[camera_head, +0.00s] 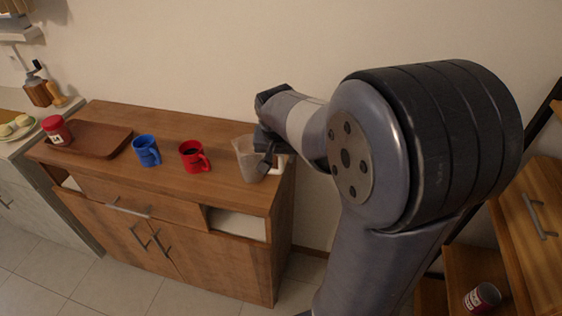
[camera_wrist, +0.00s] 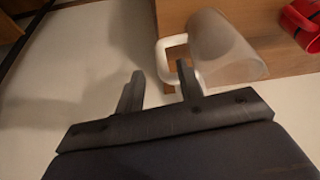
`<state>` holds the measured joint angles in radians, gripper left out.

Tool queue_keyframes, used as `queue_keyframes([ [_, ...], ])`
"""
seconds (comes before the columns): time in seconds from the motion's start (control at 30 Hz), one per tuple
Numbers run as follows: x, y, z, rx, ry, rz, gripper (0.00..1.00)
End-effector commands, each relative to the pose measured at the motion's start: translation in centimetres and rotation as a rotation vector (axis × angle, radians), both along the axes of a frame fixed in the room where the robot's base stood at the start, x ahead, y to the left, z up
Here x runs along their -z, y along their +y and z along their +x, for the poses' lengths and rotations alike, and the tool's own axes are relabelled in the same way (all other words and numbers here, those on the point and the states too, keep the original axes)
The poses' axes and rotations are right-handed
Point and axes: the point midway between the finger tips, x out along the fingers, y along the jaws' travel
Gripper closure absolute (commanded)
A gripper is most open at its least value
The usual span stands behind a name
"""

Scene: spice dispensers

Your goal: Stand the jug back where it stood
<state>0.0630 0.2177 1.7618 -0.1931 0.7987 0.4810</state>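The jug (camera_head: 248,160) is pale, translucent and empty-looking. It appears upright on the right end of the wooden sideboard top, its white handle (camera_head: 282,163) facing right. In the wrist view the jug (camera_wrist: 225,48) is at the upper right, with its handle (camera_wrist: 168,44) towards my gripper (camera_wrist: 160,70). The two fingers are spread apart. The right finger overlaps the handle loop in the picture; I cannot tell whether it touches. In the head view my gripper (camera_head: 265,148) is right at the jug and partly covers it.
A red mug (camera_head: 193,157) and a blue mug (camera_head: 146,151) stand left of the jug on the sideboard (camera_head: 222,187). A wooden tray (camera_head: 100,138) and a red-lidded jar (camera_head: 56,130) are further left. The sideboard's right edge is close to the jug.

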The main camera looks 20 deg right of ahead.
Motion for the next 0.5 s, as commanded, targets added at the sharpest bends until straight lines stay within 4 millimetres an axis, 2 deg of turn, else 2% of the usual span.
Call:
queue_keyframes([
  [0.03,-1.2,0.2,-0.3,-0.002,-0.006,0.000,0.64],
  [0.2,-3.6,0.7,-1.3,-0.002,-0.003,0.000,0.64],
  [0.5,-4.9,0.9,-1.9,-0.001,0.001,0.000,0.64],
])
